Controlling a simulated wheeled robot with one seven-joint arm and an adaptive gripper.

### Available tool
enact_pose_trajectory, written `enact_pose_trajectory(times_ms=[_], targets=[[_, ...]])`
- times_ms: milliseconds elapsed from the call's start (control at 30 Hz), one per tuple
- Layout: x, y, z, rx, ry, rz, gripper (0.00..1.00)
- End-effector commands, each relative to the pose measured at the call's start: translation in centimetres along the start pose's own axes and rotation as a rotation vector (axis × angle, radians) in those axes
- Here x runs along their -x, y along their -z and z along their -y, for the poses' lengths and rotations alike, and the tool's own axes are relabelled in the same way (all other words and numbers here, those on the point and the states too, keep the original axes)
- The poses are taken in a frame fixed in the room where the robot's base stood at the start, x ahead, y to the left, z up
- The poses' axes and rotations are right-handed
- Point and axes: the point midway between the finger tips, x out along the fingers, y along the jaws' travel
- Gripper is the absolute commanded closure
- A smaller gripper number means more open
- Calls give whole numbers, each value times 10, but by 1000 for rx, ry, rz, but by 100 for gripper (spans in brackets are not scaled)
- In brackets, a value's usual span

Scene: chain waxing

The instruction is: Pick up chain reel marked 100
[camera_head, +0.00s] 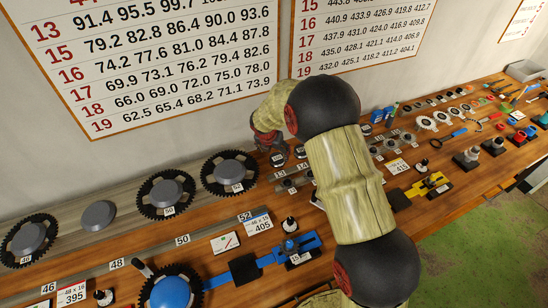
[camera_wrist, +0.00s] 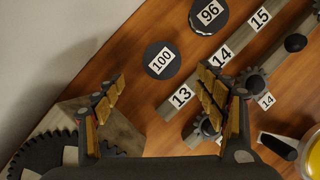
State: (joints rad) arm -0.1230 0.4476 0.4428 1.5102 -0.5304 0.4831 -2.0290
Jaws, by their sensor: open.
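The chain reel marked 100 (camera_wrist: 161,60) is a dark round disc with a white label, lying on the wooden bench in the wrist view. My gripper (camera_wrist: 162,82) is open and empty, with its two padded fingers apart. In that view the reel appears just beyond the fingertips, between their directions; no contact shows.
A similar reel marked 96 (camera_wrist: 209,14) lies just beyond. A number rail (camera_wrist: 221,57) with small sprockets runs at the right. The wall (camera_wrist: 50,45) is close at left.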

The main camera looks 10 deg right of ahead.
Motion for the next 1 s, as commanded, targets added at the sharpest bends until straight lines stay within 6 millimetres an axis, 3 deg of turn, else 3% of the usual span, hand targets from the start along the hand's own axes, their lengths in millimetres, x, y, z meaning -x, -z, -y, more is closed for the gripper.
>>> enact_pose_trajectory(times_ms=[467,700,1000], targets=[[-43,0,2,14,1,-2,28],[-76,-2,4,12,1,-1,28],[-80,-2,3,12,0,0,30]])
